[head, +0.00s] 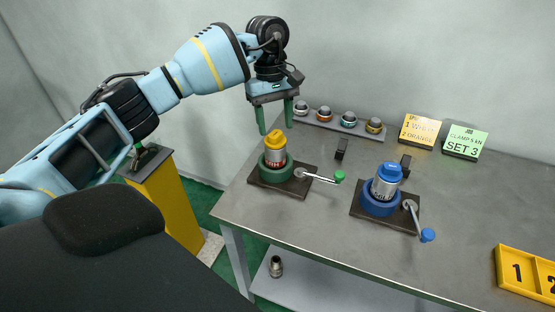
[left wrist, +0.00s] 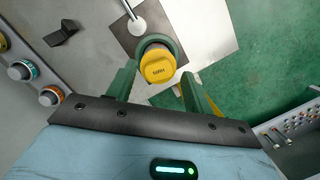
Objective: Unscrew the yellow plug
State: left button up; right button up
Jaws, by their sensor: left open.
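The yellow plug (head: 275,138) sits on top of a silver pipe held upright in the green vise (head: 277,172) at the table's left side. The vise has a lever with a green knob (head: 339,176). My left gripper (head: 276,116) is open above the plug, its two green fingers pointing down, with nothing between them in the head view. In the left wrist view the yellow plug (left wrist: 158,65) shows from above, beyond and between the spread fingers (left wrist: 160,88). It looks apart from the fingers. My right gripper is not in view.
A blue vise (head: 380,202) holds a pipe with a blue plug (head: 389,172) to the right. A rack (head: 322,122) with several ringed parts lies behind. Two signs (head: 420,131) and a yellow numbered tray (head: 527,273) are on the right.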

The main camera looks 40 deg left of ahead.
aim_at(275, 142)
pick_arm(q)
jog(key=shift+m, duration=0.8)
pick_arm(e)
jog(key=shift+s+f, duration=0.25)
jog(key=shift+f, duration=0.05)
pick_arm(q)
jog(key=shift+f+b, duration=0.55)
jog(key=shift+f, duration=0.6)
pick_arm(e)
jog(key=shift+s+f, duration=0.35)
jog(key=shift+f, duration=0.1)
pick_arm(q)
jog(key=shift+r, duration=0.1)
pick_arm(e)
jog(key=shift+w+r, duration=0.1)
pick_arm(q)
jog(key=shift+c, duration=0.4)
jog(key=c, duration=0.9)
